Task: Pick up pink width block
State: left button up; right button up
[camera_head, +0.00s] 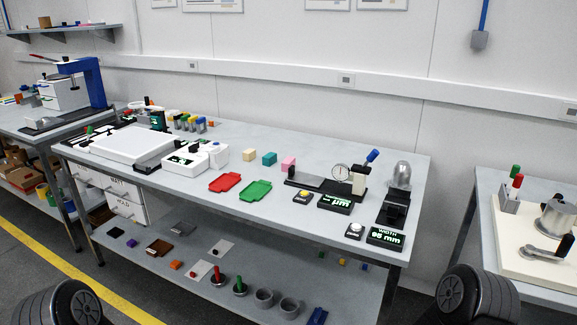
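The pink width block (288,163) stands on the grey workbench (330,150), left of a dial gauge fixture (325,182). A teal block (269,158) and a cream block (249,155) stand in a row to its left. The pink block's base is close to the fixture's dark base. Dark rounded parts of my own arms show at the bottom left and bottom right corners. Neither of my grippers can be seen.
A red tray (225,183) and a green tray (256,191) lie in front of the blocks. Width display boxes (386,236) and a black fixture (393,205) stand at the right. A white panel (122,146) lies at the left. The bench behind the blocks is clear.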

aim_at(290, 160)
jog(key=i+j+z, duration=0.1)
jog(key=z, duration=0.8)
jog(key=j+z, duration=0.35)
jog(key=j, duration=0.2)
jog(key=j+z, duration=0.3)
jog(key=j, duration=0.25)
jog(key=k+j+z, duration=0.15)
jog(key=j+z, duration=0.2)
jog(key=j, duration=0.2)
jog(key=k+j, duration=0.1)
jog(key=j, duration=0.35)
jog(key=k+j, duration=0.1)
jog(key=j, duration=0.35)
jog(key=k+j, duration=0.1)
jog(key=j, duration=0.35)
jog(key=z, duration=0.05)
